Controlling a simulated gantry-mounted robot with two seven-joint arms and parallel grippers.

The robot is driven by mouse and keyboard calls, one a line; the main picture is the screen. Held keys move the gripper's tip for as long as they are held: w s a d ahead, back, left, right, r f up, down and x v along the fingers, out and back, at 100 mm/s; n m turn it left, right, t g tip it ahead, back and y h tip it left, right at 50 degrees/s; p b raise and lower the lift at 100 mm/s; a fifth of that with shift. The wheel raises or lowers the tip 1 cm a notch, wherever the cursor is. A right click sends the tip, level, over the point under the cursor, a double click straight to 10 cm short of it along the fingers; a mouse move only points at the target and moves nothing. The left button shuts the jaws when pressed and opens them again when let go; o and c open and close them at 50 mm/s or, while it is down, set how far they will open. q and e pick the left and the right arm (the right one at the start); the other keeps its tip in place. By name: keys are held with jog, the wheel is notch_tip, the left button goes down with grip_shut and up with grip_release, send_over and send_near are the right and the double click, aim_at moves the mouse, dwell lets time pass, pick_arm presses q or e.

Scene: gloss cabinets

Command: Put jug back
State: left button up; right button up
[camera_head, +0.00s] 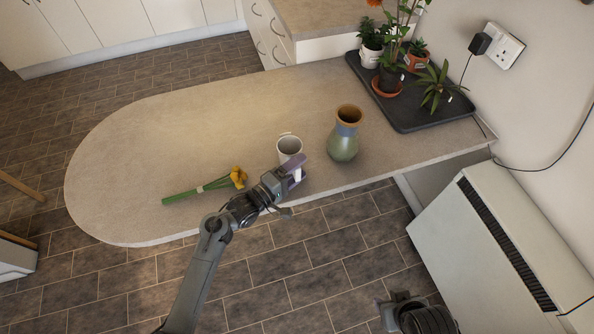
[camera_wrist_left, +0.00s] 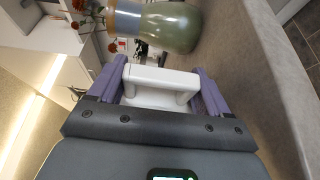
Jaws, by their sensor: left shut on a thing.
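The white jug (camera_head: 289,150) is near the front edge of the counter, upright, with its open top visible. My left gripper (camera_head: 296,172) reaches it from the front edge. In the left wrist view, the purple fingers of my left gripper (camera_wrist_left: 163,90) are on either side of the jug's white handle (camera_wrist_left: 160,80), shut on it. I cannot tell whether the jug's base touches the counter. My right gripper (camera_head: 402,303) is low at the bottom right, off the counter, and its fingers are not clear.
A green vase (camera_head: 343,142) stands just right of the jug; it also shows in the left wrist view (camera_wrist_left: 170,27). Yellow flowers with green stems (camera_head: 205,186) lie to the left. A dark tray (camera_head: 428,119) with several potted plants is at the back right. The counter's left part (camera_head: 130,150) is clear.

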pick_arm(q)
jog(key=shift+f, duration=0.25)
jog(key=shift+f, duration=0.2)
jog(key=o, duration=1.6)
jog(key=shift+r, duration=0.15)
jog(key=p+v, duration=0.1)
jog(key=v, duration=1)
jog(key=shift+s+a, duration=0.35)
